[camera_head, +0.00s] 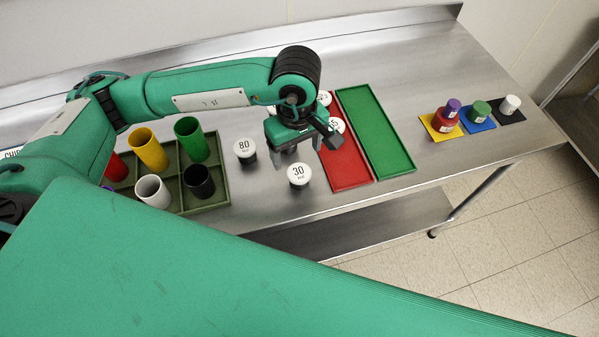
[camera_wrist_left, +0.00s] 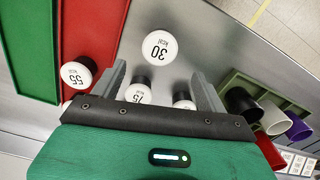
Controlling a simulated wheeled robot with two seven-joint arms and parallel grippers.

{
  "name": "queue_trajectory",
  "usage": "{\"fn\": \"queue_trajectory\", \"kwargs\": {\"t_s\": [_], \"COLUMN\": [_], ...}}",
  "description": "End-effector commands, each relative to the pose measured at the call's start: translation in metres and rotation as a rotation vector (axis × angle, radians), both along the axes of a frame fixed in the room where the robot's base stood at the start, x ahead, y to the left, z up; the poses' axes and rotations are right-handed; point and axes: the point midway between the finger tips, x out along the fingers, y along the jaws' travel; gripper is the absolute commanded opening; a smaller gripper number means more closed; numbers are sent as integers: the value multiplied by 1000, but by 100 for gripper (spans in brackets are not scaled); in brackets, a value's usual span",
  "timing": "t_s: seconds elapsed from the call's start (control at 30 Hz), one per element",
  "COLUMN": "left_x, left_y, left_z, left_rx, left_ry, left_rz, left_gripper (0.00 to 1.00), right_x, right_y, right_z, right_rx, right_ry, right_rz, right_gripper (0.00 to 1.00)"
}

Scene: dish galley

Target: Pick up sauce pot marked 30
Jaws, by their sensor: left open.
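The sauce pot marked 30 (camera_head: 299,174) stands upright on the steel counter, with a white lid and dark body. It also shows in the left wrist view (camera_wrist_left: 158,47), just beyond the fingertips and roughly centred between them. My left gripper (camera_head: 297,150) is open and empty, above the counter on the far side of the pot and apart from it. Its two fingers show in the left wrist view (camera_wrist_left: 160,76). A pot marked 15 (camera_wrist_left: 138,93) and another white-lidded pot (camera_wrist_left: 183,104) stand behind the finger line. My right gripper is not in view.
A pot marked 80 (camera_head: 244,147) stands left of the gripper. The red tray (camera_head: 349,168) holds white-lidded pots (camera_head: 336,125); the green tray (camera_head: 380,135) is empty. A divided rack (camera_head: 215,199) with coloured cups is at left. Coloured mats (camera_head: 441,134) hold small pots at right.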

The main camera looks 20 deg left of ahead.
Motion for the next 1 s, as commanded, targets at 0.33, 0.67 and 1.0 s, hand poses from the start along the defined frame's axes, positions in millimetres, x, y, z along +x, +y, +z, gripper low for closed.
{"fn": "queue_trajectory", "kwargs": {"t_s": [0.33, 0.67, 1.0], "left_x": [-1, -3, -2], "left_y": [-1, -4, -4], "left_z": [-37, -76, -88], "left_rx": [-1, -2, -3], "left_ry": [2, 4, 0], "left_rz": [-1, 0, -1], "left_gripper": [75, 75, 75], "right_x": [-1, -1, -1], "right_y": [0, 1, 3], "right_z": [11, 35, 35], "right_rx": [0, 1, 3], "right_ry": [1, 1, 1], "right_rz": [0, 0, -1], "right_gripper": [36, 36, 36]}}
